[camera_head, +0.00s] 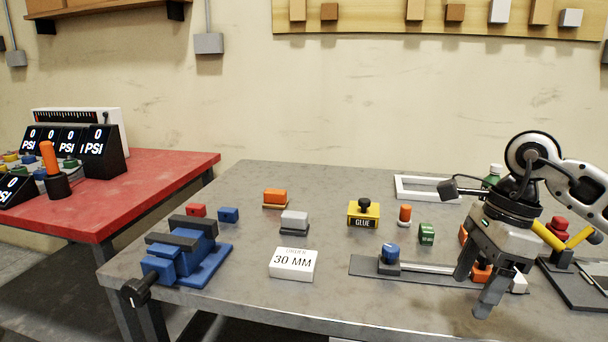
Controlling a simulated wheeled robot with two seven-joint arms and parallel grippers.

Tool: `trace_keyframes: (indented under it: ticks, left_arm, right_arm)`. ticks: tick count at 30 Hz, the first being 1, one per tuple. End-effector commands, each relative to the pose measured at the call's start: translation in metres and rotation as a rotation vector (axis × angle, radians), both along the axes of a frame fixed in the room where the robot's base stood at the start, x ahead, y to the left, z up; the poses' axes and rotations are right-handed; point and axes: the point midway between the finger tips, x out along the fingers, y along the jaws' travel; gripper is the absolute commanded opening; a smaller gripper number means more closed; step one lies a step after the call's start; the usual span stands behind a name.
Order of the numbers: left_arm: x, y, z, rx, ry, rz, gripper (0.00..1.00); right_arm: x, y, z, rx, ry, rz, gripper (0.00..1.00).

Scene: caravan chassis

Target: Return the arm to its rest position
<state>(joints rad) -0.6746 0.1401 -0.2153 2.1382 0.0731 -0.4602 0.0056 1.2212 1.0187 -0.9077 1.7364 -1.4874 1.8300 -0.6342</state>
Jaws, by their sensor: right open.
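My right gripper (478,290) comes in from the right on a white and black arm (570,185). It hangs over the right part of the grey table (330,318), fingers pointing down and apart, with nothing seen between them. It partly hides an orange piece (481,273), a white piece (519,283) and the right end of a metal bar fixture (430,268). Whether the fingers touch any of these I cannot tell. My left gripper is not in view.
A blue vise (190,250) stands at the table's left edge. A white "30 MM" block (293,264), a yellow glue box (363,214), a white frame (412,196) and small coloured blocks are spread about. A red table (150,175) with PSI displays stands left. The table's front middle is clear.

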Motion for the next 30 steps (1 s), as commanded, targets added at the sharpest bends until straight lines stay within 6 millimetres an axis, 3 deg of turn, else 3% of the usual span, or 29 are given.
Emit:
trace_keyframes:
  ticks: [5,8,10,13,16,20,23,26,28,29,30]
  left_arm:
    - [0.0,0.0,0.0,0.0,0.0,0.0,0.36]
    - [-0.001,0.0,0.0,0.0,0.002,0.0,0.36]
    - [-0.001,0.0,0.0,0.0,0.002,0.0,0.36]
    - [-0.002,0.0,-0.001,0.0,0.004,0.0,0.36]
    - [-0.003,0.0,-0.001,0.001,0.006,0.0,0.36]
    - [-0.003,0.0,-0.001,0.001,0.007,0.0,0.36]
    - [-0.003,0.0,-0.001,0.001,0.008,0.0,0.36]
    - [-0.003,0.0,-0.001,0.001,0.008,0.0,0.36]
    - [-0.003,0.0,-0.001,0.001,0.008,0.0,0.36]
    - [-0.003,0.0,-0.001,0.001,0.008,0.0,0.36]
    - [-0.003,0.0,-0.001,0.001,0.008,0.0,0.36]
  right_arm:
    - [-0.008,0.06,-0.025,0.212,0.052,0.024,0.66]
    - [-0.018,0.104,-0.037,0.386,0.106,0.018,0.66]
    - [-0.03,0.143,-0.042,0.559,0.175,-0.009,0.66]
    - [-0.051,0.205,-0.036,0.891,0.339,-0.123,0.66]
    - [-0.059,0.243,-0.017,1.219,0.549,-0.328,0.66]
    - [-0.046,0.253,-0.004,1.578,0.869,-0.712,0.66]
    - [-0.027,0.236,-0.021,1.783,1.135,-1.092,0.66]
    - [-0.016,0.207,-0.067,1.904,1.405,-1.538,0.66]
    - [-0.021,0.186,-0.113,1.929,1.588,-1.885,0.66]
    - [-0.027,0.178,-0.134,-1.794,-1.547,1.894,0.66]
    - [-0.037,0.169,-0.159,-1.619,-1.482,1.881,0.66]
